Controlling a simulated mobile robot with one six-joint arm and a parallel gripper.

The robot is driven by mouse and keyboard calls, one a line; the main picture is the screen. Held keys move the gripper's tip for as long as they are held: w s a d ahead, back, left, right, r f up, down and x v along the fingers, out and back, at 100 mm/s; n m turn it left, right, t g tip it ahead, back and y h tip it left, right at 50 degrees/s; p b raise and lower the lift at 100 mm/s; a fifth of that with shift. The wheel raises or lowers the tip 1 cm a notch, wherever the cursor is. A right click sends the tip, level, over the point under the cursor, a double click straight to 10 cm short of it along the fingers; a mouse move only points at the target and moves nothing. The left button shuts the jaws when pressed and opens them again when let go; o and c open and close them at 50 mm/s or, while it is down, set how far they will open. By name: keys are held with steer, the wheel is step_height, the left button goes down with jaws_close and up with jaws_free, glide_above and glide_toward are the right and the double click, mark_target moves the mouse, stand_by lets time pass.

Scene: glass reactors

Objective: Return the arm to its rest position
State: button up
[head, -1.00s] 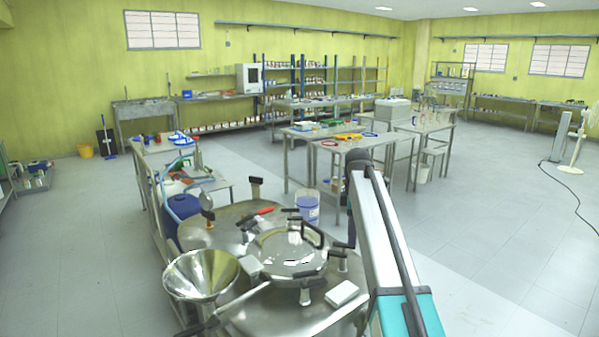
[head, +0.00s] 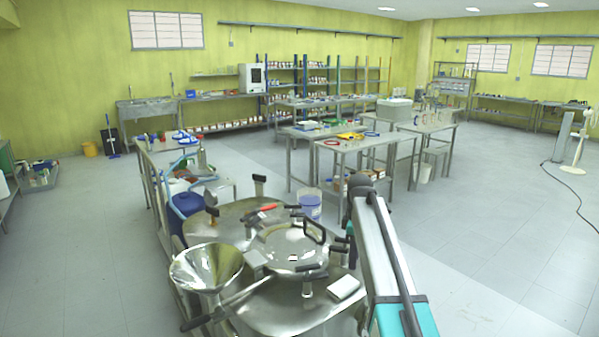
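My arm shows at the right of the steel vessel, as a silver and teal link rising from the bottom edge to a dark joint. Beyond that joint the rest of the arm is mostly hidden, and I cannot make out my gripper or its fingers. The steel reactor lid (head: 240,225) lies to the left of the arm, with a round hatch (head: 292,250) closed on top of it.
A steel funnel (head: 206,268) stands at the lid's left. A white block (head: 344,287) lies on the lid close to the arm. A blue drum (head: 187,214) and a bucket (head: 310,204) stand behind.

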steer(key=s+f+m, duration=0.5)
steer(key=s+f, duration=0.5)
steer(key=f, duration=0.3)
steer(key=s+f+m, duration=0.5)
steer(key=s+f, duration=0.4)
steer(key=f, duration=0.4)
steer(key=s+f+m+g, duration=0.1)
steer(key=s+f+g, duration=0.1)
steer(key=s+f, duration=0.6)
steer(key=s+f+m+g, duration=0.1)
steer(key=s+f+g, duration=0.1)
steer(key=s+f, duration=0.6)
steer(key=s+f+m+g, duration=0.1)
steer(key=s+f, duration=0.7)
steer(key=s, duration=1)
steer(key=shift+s+a+f+m+g+b, duration=0.35)
steer(key=shift+s+f+m+g+b, duration=0.05)
steer(key=shift+m, duration=0.1)
steer(key=shift+w, duration=0.1)
steer(key=shift+c, duration=0.3)
steer(key=shift+c, duration=0.6)
